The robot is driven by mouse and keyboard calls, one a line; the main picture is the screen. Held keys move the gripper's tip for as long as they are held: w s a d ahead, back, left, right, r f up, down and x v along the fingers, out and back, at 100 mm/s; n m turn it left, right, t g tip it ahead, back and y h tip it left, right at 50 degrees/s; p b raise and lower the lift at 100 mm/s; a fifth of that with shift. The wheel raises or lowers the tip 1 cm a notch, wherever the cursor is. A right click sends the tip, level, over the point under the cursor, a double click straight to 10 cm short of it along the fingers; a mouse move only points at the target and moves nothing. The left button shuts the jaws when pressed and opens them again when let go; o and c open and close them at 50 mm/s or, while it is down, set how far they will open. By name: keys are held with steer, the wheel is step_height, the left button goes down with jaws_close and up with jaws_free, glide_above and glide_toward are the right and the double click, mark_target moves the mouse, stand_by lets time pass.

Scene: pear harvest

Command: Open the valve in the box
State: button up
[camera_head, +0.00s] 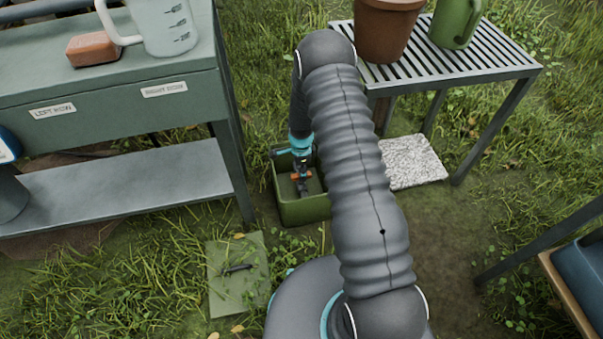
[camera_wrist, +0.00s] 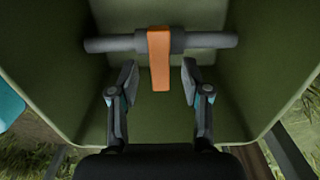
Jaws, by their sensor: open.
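The green box (camera_head: 303,211) stands on the grass in the head view, between the workbench and the slatted table. In the wrist view its inner wall (camera_wrist: 255,90) surrounds a grey horizontal pipe (camera_wrist: 110,43) with an orange valve lever (camera_wrist: 160,65). The lever points down the picture, across the pipe. My gripper (camera_wrist: 160,78) is open, with one finger on each side of the lever's lower end and visible gaps to both. In the head view my gripper (camera_head: 301,178) is inside the box, and my arm partly hides the box's right side.
A green workbench (camera_head: 120,90) with a lower shelf (camera_head: 130,180) stands left of the box. A slatted metal table (camera_head: 485,60) bearing a pot (camera_head: 385,30) stands at right. A flat board (camera_head: 237,290) lies on the grass in front. The box walls closely surround my gripper.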

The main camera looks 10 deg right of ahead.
steer(key=shift+f, duration=0.95)
jaws_close()
